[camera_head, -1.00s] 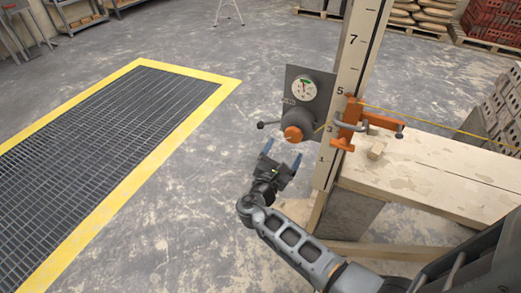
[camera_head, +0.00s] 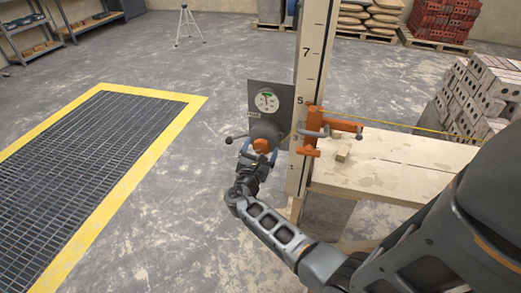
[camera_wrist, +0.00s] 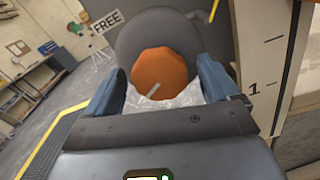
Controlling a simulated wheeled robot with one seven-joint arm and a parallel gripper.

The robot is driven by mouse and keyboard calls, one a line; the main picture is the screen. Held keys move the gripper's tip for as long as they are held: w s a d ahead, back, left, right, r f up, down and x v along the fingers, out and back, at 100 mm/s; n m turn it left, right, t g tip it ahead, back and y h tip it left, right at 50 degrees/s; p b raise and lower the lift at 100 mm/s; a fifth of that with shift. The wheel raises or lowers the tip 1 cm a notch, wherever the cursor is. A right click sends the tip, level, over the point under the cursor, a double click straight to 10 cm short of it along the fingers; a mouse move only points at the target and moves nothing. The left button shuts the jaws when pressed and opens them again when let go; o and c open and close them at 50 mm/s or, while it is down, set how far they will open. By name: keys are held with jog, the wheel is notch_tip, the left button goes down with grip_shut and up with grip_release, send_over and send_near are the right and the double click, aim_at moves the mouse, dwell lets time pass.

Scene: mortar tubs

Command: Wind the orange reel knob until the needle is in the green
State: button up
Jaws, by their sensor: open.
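The orange reel knob (camera_head: 262,146) sits on the front of a dark round reel (camera_head: 264,131) on a grey plate beside the numbered post. In the wrist view the knob (camera_wrist: 160,73), with a pale mark low on its face, lies between the blue fingertips. My gripper (camera_head: 259,157) is open, its fingers on either side of the knob; I cannot tell if they touch it. The gauge (camera_head: 266,101) is above the reel. It has a white face with a green part near the top. Its needle is too small to read surely.
A lever with a dark ball end (camera_head: 229,140) sticks out left of the reel. An orange clamp (camera_head: 315,131) grips the numbered post (camera_head: 311,75) at right. A "FREE" sign (camera_wrist: 107,20) shows in the wrist view.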

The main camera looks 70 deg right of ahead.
jog(key=shift+c, duration=0.2)
jog(key=c, duration=1)
jog(key=shift+f+m+b, duration=0.3)
jog(key=shift+m+b, duration=0.4)
jog(key=shift+b, duration=0.35)
jog(key=shift+m+b, duration=0.95)
jog(key=shift+m, duration=0.15)
jog(key=shift+r+m+b, duration=0.25)
jog(key=shift+m+b, duration=0.05)
jog(key=shift+m, duration=0.3)
jog(key=o, duration=1)
jog(key=shift+o, duration=0.2)
